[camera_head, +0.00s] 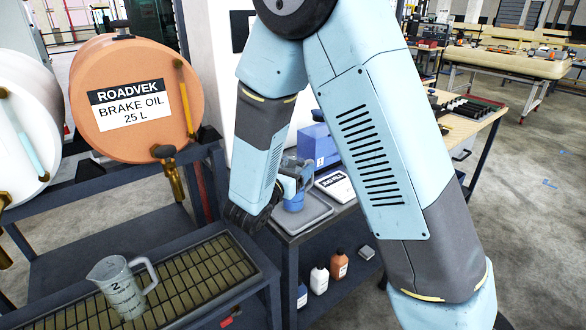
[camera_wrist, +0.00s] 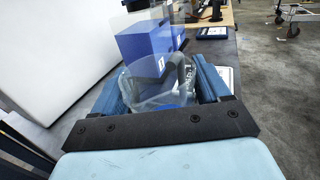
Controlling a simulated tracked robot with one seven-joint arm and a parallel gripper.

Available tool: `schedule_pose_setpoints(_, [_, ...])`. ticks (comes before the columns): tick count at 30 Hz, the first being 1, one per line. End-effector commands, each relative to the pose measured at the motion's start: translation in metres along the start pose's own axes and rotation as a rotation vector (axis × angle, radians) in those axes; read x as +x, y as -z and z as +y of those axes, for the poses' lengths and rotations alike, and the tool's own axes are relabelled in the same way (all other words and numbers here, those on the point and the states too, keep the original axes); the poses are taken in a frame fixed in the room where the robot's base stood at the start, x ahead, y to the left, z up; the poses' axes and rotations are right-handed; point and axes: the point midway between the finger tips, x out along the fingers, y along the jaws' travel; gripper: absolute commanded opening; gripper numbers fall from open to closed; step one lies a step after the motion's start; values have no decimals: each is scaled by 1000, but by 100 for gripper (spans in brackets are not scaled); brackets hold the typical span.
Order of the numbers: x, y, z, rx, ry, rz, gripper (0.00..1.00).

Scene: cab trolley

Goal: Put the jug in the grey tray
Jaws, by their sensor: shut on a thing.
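My gripper (camera_head: 297,174) is shut on a clear jug (camera_head: 293,201) with blue showing in its lower part. In the wrist view the clear jug (camera_wrist: 160,90) and its handle are between my two blue fingers. In the head view the jug is over the grey tray (camera_head: 313,220) on the trolley top; I cannot tell whether it touches the tray. My arm hides part of the tray. A second clear jug (camera_head: 122,288), marked 2, stands upright on the slatted grate at the lower left, away from my gripper.
A blue box (camera_head: 318,145) and a white device with a dark label (camera_head: 336,186) are beside and behind the tray. An orange brake oil drum (camera_head: 137,100) lies on a rack at the left. Several small bottles (camera_head: 319,278) stand on the shelf below.

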Motion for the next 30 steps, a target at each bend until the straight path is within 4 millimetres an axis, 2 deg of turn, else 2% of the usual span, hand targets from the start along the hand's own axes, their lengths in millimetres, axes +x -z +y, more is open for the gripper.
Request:
schedule_pose_setpoints(4, [0, 1, 0, 0, 0, -1, 18])
schedule_pose_setpoints(5, [0, 2, 0, 0, 0, 0, 77])
schedule_pose_setpoints(12, [0, 1, 0, 0, -1, 0, 100])
schedule_pose_setpoints(22, [-3, 0, 1, 0, -2, 0, 100])
schedule_pose_setpoints(26, [-18, 0, 1, 1, -4, 0, 100])
schedule_pose_setpoints(30, [-44, -1, 2, 1, -6, 0, 100])
